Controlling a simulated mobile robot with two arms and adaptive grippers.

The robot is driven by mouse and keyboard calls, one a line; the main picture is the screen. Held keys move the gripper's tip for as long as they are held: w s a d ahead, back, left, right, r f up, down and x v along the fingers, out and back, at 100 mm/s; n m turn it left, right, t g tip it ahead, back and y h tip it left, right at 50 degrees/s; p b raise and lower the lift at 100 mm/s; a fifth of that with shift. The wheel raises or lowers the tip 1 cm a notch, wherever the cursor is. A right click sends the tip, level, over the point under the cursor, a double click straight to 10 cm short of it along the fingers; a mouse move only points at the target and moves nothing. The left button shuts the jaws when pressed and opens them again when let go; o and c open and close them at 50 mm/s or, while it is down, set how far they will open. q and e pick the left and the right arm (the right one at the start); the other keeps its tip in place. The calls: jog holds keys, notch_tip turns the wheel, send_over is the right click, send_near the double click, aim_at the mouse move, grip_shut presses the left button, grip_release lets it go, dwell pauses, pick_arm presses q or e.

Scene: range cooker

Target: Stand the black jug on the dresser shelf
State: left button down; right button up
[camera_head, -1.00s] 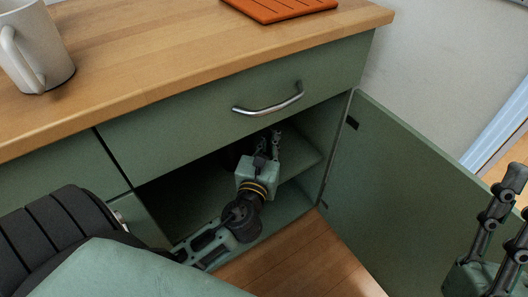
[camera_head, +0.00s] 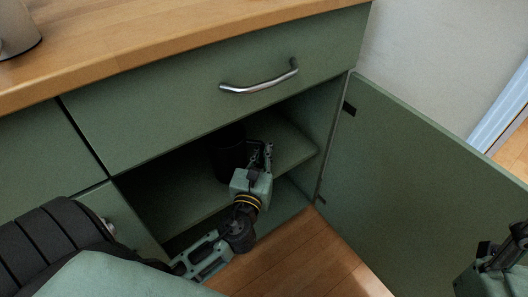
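A dark, upright shape that looks like the black jug (camera_head: 229,151) stands on the shelf inside the open green cupboard. It is hard to make out in the shadow. My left gripper (camera_head: 260,156) reaches into the cupboard, its fingers pointing up and inward at the jug's right side. The fingers are close to the jug, but whether they touch it or hold its handle is unclear. My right gripper (camera_head: 500,246) is at the lower right edge, in front of the cupboard door, partly cut off, its fingers apart and nothing seen between them. No dresser shelf is recognisable.
The cupboard's inner shelf (camera_head: 290,146) has bare room right of the jug. The green door (camera_head: 415,170) stands open to the right. A drawer with a metal handle (camera_head: 260,86) lies above the opening. A mug (camera_head: 16,30) stands on the wooden worktop (camera_head: 150,40).

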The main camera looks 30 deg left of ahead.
pick_arm(q)
jog(key=shift+f, duration=0.2)
jog(key=c, duration=1.9)
grip_release()
jog(key=shift+o, duration=0.2)
